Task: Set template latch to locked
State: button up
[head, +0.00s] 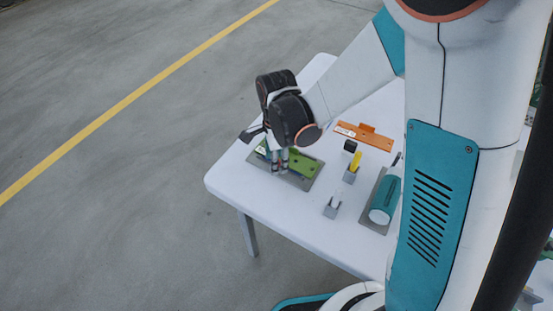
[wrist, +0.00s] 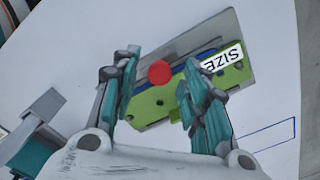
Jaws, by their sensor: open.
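The green template (head: 305,166) lies on a grey base plate (head: 297,184) near the table's left end. In the wrist view the template (wrist: 237,77) carries a white "SIZE" label (wrist: 221,58) and a blue bar (wrist: 208,53). A round red knob (wrist: 159,72), apparently the latch handle, is beside the bar. My gripper (head: 279,168) is above the template. In the wrist view my open gripper (wrist: 161,62) has the knob between its fingers in the picture; I cannot tell whether they touch it. The fingers hide parts of the template. The latch's setting is not readable.
On the white table (head: 225,177), an orange bracket (head: 365,136), a yellow piece in a grey holder (head: 355,161), a small grey stand (head: 332,208) and a teal cylinder (head: 386,198) stand right of the template. The table's front left is clear.

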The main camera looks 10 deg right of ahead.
grip_shut()
jog(key=shift+n, duration=0.3)
jog(key=n, duration=0.2)
jog(key=w+n, duration=0.1)
jog(key=n, duration=0.2)
jog(key=shift+d+b, duration=0.2)
jog(key=shift+b, duration=0.1)
jog(key=n, duration=0.6)
jog(key=shift+w, duration=0.4)
jog(key=shift+n, duration=0.3)
